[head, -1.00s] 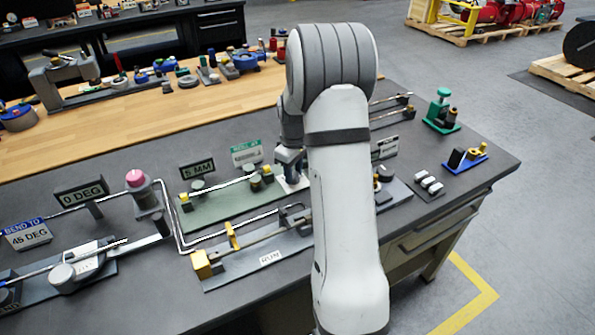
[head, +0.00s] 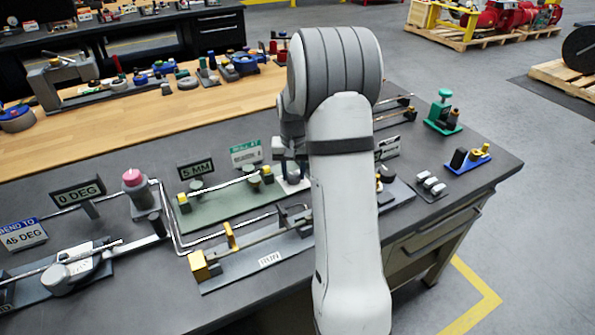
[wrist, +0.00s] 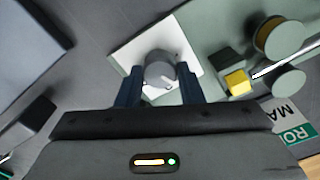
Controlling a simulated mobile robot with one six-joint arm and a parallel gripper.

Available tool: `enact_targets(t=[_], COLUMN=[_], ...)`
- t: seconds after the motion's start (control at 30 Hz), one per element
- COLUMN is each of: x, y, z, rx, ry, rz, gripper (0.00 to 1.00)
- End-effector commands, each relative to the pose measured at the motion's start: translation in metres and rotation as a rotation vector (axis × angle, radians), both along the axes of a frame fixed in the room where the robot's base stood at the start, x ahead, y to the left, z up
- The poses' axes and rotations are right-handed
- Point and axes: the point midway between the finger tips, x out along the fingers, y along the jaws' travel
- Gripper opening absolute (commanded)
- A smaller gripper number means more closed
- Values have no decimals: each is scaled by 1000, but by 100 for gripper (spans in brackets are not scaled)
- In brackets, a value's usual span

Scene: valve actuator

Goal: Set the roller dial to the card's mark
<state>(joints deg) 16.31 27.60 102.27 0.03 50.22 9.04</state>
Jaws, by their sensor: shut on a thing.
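The roller dial (wrist: 160,72) is a round grey knob with a pale mark on its near side, on a white square plate (wrist: 125,58). My gripper (wrist: 160,84) has its two dark blue fingers on either side of the knob and is shut on it. In the head view the white plate (head: 290,187) shows at the right end of the green roller base (head: 228,203), partly hidden by my arm. The card (head: 246,152), white with a green top, stands behind the base. Its small print is unreadable. Part of it shows upside down in the wrist view (wrist: 291,126).
A 5 MM sign (head: 197,169) stands behind the base's left part. A bending rig with a yellow block (head: 199,265) lies in front. A pink-topped post (head: 133,178) stands left. My arm hides the bench's middle right.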

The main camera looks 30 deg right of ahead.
Motion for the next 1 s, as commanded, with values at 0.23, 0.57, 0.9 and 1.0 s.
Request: enact_targets(t=[0.23, 0.57, 0.9, 1.0], x=[4, 3, 3, 3], y=[-1, -2, -2, -2], z=[3, 3, 4, 4], rx=[-3, -2, -1, -1], ry=[-15, -14, -15, -15], rz=[-231, -498, -650, -670], gripper=[11, 11, 11, 11])
